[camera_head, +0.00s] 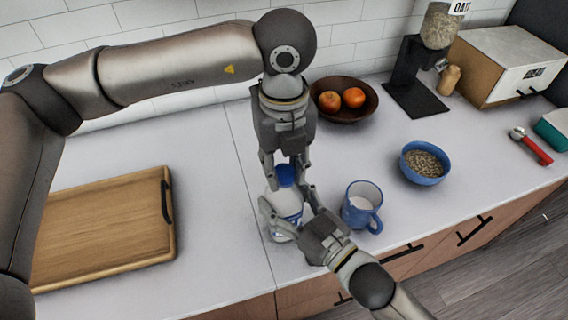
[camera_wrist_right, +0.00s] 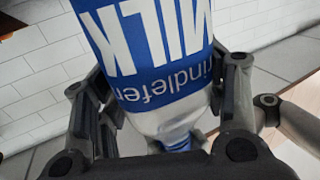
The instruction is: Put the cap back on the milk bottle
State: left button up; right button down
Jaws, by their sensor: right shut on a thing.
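The milk bottle (camera_head: 287,207) stands upright on the white counter, a white bottle with a blue label. My right gripper (camera_head: 288,212) comes in from the lower right and is shut around its body. In the right wrist view the bottle (camera_wrist_right: 150,60) fills the space between the fingers, its printed label upside down. The blue cap (camera_head: 286,174) is at the bottle's top, directly under my left gripper (camera_head: 285,168). The left fingers point down on both sides of the cap. I cannot tell whether they grip it or whether the cap is seated on the neck.
A blue mug (camera_head: 356,210) of white liquid stands close right of the bottle. Farther right are a blue bowl (camera_head: 409,175) of oats and a red-handled scoop (camera_head: 532,148). A fruit bowl (camera_head: 345,115) is behind. A wooden board (camera_head: 100,230) lies left.

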pick_arm(q)
jog(key=shift+c, duration=1)
jog(key=m, duration=1.1)
jog(key=shift+m, duration=0.4)
jog(key=m, duration=2.2)
jog(key=o, duration=1.1)
